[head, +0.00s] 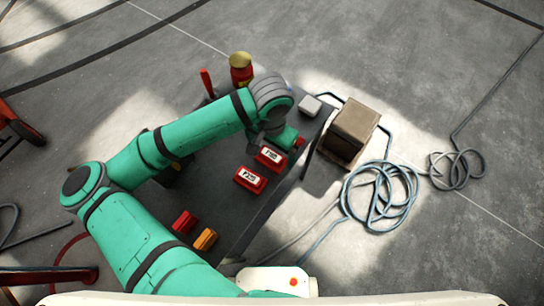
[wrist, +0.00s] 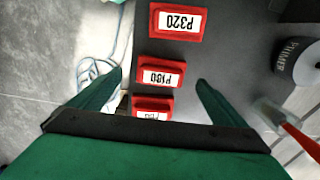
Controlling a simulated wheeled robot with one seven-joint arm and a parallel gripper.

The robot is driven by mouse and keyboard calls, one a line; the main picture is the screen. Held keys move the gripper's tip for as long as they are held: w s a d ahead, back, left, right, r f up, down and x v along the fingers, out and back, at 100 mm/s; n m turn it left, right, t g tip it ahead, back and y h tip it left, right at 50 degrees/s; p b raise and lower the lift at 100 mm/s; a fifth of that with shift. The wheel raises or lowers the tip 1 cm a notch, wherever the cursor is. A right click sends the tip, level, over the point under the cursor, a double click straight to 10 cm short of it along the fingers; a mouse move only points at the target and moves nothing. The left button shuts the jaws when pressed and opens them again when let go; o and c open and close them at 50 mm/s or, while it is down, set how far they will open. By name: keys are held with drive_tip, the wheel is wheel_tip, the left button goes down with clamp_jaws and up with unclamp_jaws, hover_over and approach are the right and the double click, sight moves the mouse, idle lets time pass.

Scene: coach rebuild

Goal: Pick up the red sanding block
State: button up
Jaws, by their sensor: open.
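Red sanding blocks with white labels lie in a row on the dark bench (head: 262,213). In the wrist view, the block marked P320 (wrist: 178,35) is farthest, P180 (wrist: 160,88) is in the middle, and the nearest (wrist: 152,118), seemingly P80, is partly hidden by my gripper. Two labelled blocks show in the head view, one (head: 270,168) close to my gripper (head: 283,142) and one (head: 250,189) farther left. My gripper is open and empty, its fingers seen on either side of the nearer blocks in the wrist view (wrist: 160,76). I cannot tell its height above them.
Red (head: 185,222) and orange (head: 205,239) pieces lie near the bench's front. A brown box (head: 352,127) and coiled hose (head: 378,200) are right of the bench.

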sight(271, 155)
drive_tip(key=shift+w+f, duration=0.15)
drive_tip(key=shift+f, duration=1)
drive_tip(key=shift+w+f, duration=0.1)
drive_tip(key=shift+f, duration=1.05)
drive_tip(key=c, duration=1.2)
drive_tip(key=shift+c, duration=0.2)
drive_tip(key=shift+r, duration=0.15)
